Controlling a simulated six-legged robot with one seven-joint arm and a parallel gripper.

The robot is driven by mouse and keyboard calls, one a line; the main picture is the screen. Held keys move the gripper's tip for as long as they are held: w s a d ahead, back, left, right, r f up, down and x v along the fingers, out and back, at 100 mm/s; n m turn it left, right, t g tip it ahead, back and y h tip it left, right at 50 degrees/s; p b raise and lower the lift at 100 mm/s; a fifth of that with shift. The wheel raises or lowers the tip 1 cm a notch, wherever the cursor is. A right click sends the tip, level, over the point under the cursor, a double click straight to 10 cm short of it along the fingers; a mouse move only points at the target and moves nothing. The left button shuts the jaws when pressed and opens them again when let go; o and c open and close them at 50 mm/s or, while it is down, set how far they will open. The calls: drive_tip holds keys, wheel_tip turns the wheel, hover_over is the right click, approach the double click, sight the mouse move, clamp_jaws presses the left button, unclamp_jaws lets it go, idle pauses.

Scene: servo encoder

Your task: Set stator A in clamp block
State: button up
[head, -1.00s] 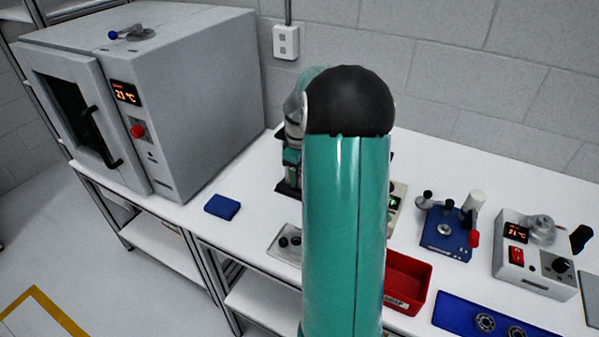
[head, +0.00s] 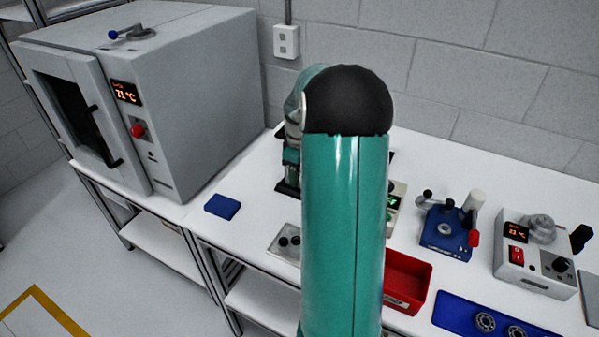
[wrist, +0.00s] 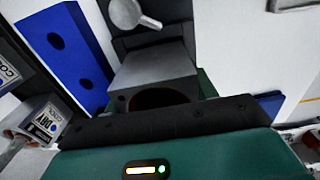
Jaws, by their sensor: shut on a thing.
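In the wrist view, my gripper (wrist: 160,120) shows as a teal body with a black bar; its fingertips are hidden. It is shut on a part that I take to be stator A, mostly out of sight. Just beyond the bar is a grey block (wrist: 155,70) with a dark, brownish round opening facing me, probably the clamp block. I cannot tell whether the stator touches it or sits in it. In the head view, my arm covers the gripper and the work spot.
The wrist view shows a blue block (wrist: 68,48) with two holes at left. The head view shows a grey oven (head: 190,90), a red bin (head: 412,280), a blue fixture (head: 440,245), a control box (head: 525,265) and a blue tray (head: 455,312) with rings. White bench is free at back right.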

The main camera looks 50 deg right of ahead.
drive_tip(key=o, duration=1.8)
drive_tip(key=shift+r, duration=0.1)
drive_tip(key=shift+r, duration=3)
